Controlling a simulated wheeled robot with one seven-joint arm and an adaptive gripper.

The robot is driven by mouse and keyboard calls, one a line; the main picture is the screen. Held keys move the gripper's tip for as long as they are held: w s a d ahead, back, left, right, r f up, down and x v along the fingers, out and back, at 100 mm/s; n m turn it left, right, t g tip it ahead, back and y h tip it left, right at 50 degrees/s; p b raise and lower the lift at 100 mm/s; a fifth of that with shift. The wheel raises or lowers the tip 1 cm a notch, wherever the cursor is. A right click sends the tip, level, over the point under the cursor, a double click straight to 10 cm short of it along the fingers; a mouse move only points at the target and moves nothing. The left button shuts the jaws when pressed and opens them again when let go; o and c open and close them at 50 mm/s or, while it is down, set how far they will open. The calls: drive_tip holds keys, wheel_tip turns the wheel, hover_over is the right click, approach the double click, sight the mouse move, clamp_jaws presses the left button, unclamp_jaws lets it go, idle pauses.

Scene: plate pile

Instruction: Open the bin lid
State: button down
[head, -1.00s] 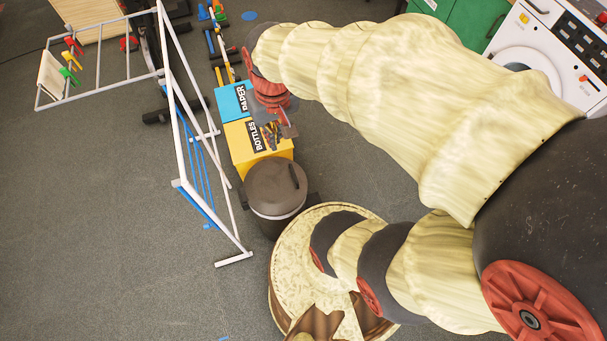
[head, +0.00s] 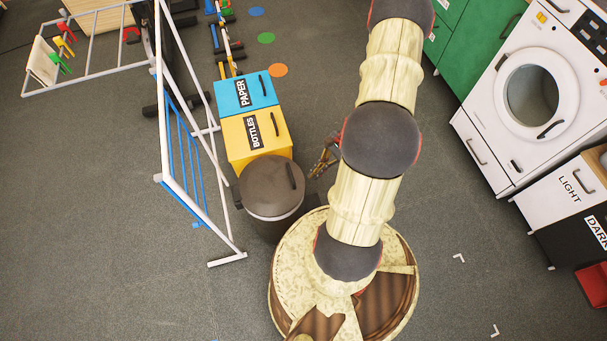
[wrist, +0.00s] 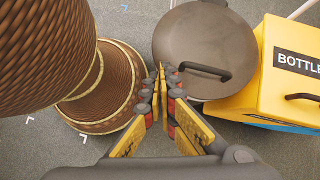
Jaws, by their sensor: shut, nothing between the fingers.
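A round dark bin (head: 272,222) with a flat grey-brown lid (head: 262,183) stands in front of the yellow box. Its lid looks closed, and it also shows in the wrist view (wrist: 195,38). A black bar handle (head: 292,176) lies across the right part of the lid; in the wrist view the handle (wrist: 207,71) is just right of my fingertips. My gripper (head: 320,170) is to the right of the bin, partly hidden by my arm. In the wrist view my gripper (wrist: 160,72) has its fingertips together, empty, beside the lid's edge. I cannot tell its height above the lid.
A yellow BOTTLES box (head: 255,138) and a blue PAPER box (head: 244,95) stand behind the bin. A white drying rack (head: 163,100) is close on the left. The washing machine (head: 525,90) is far right, with open floor between.

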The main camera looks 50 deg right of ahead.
sight(301, 180)
drive_tip(key=w+d+f+m+t+h, duration=0.1)
drive_tip(key=w+d+f+m+t, duration=0.15)
drive_tip(key=w+d+f, duration=0.2)
drive_tip(key=shift+m+g, duration=0.35)
drive_tip(key=shift+m, duration=0.1)
drive_tip(key=b+x, duration=0.3)
drive_tip(key=x, duration=0.5)
drive_tip(key=shift+w+a+f+b, duration=0.15)
drive_tip(key=shift+w+a+b, duration=0.1)
drive_tip(key=shift+b, duration=0.1)
